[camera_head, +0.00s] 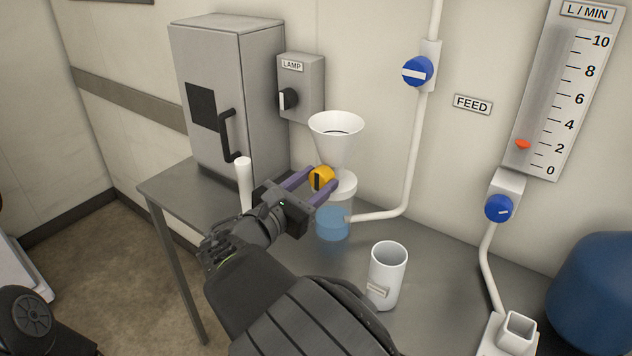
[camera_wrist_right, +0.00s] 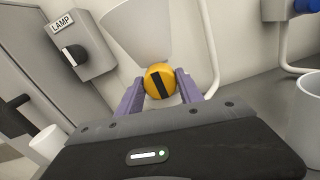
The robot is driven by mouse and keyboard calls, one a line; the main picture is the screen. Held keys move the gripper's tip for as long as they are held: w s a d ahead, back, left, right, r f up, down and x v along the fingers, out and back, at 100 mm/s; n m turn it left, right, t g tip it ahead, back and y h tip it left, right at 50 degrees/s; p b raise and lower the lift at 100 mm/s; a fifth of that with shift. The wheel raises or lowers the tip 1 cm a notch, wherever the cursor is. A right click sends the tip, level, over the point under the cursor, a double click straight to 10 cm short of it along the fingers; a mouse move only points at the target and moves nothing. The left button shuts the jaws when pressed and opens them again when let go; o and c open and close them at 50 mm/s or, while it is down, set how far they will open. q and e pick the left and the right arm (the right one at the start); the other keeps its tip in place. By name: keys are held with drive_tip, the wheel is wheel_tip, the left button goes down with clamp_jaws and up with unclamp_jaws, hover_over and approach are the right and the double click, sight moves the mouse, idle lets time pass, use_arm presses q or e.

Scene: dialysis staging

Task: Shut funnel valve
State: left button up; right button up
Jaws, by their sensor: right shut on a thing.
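The funnel valve knob (camera_head: 321,179) is yellow with a black bar and sits under the white funnel (camera_head: 337,136). In the right wrist view the knob (camera_wrist_right: 160,80) lies between the two purple fingers, and its black bar slants. The bar looks near upright in the head view. My right gripper (camera_head: 322,181) is shut on the knob from the front. Below the valve, a clear vessel (camera_head: 333,222) holds blue liquid and joins a white pipe. My left gripper is not in view; a dark part at the lower left is mine.
A white mug (camera_head: 388,275) stands on the steel table (camera_head: 440,300), right of my right arm. A grey cabinet (camera_head: 232,90) and lamp switch box (camera_head: 301,87) are behind. Blue pipe valves (camera_head: 417,71) and (camera_head: 498,208) and a flow gauge (camera_head: 562,90) are at right.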

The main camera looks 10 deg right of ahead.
drive_tip(key=c, duration=0.4)
drive_tip(key=shift+f+m+b, duration=0.15)
drive_tip(key=shift+m+b, duration=0.35)
drive_tip(key=shift+m, duration=1)
drive_tip(key=o, duration=1.4)
drive_tip(key=v, duration=0.8)
drive_tip(key=shift+b, duration=0.3)
